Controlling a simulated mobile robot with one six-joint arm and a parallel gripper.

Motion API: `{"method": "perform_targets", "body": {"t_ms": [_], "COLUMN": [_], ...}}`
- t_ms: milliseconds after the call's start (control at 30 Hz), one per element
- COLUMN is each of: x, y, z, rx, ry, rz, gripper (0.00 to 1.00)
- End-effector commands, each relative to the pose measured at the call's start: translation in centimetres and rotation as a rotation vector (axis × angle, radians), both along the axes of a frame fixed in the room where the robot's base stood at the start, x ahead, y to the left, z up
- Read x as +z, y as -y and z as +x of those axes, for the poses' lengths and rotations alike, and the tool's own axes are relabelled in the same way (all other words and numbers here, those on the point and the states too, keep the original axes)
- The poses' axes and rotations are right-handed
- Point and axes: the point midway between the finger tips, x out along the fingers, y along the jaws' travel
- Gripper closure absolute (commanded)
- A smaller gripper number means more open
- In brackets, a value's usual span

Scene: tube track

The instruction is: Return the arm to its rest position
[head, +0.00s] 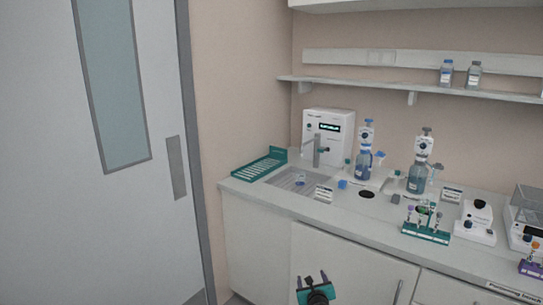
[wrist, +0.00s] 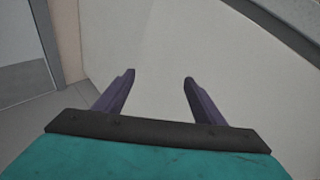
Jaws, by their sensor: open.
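My gripper (head: 312,278) is low in front of the white cabinet, below the counter's front edge. In the wrist view my gripper (wrist: 159,80) shows two dark purple fingers spread apart with nothing between them. Beyond the fingers is the pale cabinet front (wrist: 160,40). The fingers do not visibly hold anything. Most of my arm is out of view in the head picture.
The counter (head: 330,215) carries a sink (head: 290,180), a green rack (head: 262,165), a white dispenser unit (head: 328,135), two bottles with pumps, a green tube rack (head: 425,233) and small instruments. A grey door (head: 90,200) stands at left. A shelf (head: 400,88) runs above.

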Motion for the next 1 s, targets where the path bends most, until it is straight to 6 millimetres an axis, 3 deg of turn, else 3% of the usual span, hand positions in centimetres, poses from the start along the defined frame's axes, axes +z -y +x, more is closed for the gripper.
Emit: {"method": "perform_targets", "body": {"t_ms": [33,100,267,500,800,1000], "x": [-2.7,-5.7,-12.4,-21.4,-30.4,-33.8], "y": [-0.3,-0.8,-1.9,-3.4,-4.1,-3.6], "z": [-1.3,-2.9,-7.2,-14.9,-26.8,-34.6], "rx": [0.035,0.092,0.242,0.536,1.012,1.374], "ry": [-0.041,-0.094,-0.223,-0.405,-0.596,-0.672], "rz": [-0.039,-0.095,-0.245,-0.481,-0.764,-0.914], "gripper": [0.36,0.36,0.36,0.36,0.36,0.36]}}
